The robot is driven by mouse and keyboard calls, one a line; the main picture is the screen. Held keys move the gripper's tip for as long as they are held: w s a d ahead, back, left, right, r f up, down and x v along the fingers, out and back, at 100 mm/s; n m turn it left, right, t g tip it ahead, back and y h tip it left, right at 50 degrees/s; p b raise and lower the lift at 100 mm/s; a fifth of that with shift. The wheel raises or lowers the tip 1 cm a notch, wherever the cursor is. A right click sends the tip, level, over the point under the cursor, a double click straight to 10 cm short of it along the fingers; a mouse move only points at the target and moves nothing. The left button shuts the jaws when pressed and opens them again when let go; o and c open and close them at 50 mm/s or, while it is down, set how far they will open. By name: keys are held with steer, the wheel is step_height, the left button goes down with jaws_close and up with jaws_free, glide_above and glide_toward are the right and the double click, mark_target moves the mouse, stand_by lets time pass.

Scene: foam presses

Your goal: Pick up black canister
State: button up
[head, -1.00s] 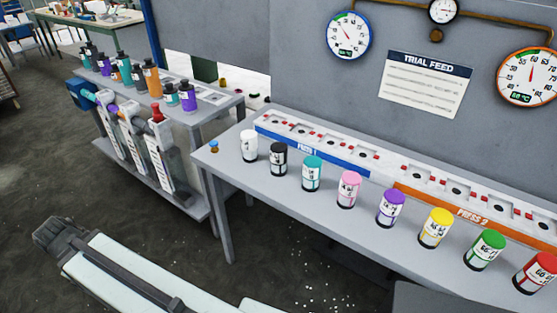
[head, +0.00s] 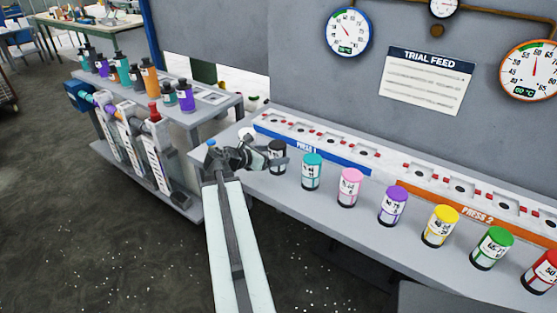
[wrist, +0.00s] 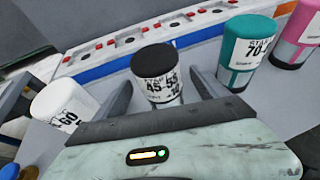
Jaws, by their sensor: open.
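The black canister (head: 277,157) has a black lid and a white label and stands upright on the grey table, near the left end of a row of canisters. In the wrist view the black canister (wrist: 157,75) stands between the two fingers of my open gripper (wrist: 160,93). In the head view my gripper (head: 264,160) is at the canister's left side and hides part of it. I cannot tell whether the fingers touch it.
A white canister (wrist: 62,106) stands close on the left and a teal canister (wrist: 247,52) close on the right. Pink (head: 349,187), purple (head: 392,206), yellow, green and red canisters continue rightward. The blue-fronted Press 1 rail (head: 310,150) runs behind them.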

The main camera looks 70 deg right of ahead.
mark_target(283, 141)
steer(key=b+x, duration=0.2)
steer(key=x, duration=0.3)
steer(key=shift+s+d+f, duration=0.15)
steer(key=shift+d+f, duration=0.05)
steer(key=shift+r, duration=0.1)
steer(key=shift+a, duration=0.1)
steer(key=c, duration=1.7)
step_height(283, 141, up, 10)
steer(key=p, duration=1)
steer(key=shift+r, duration=0.15)
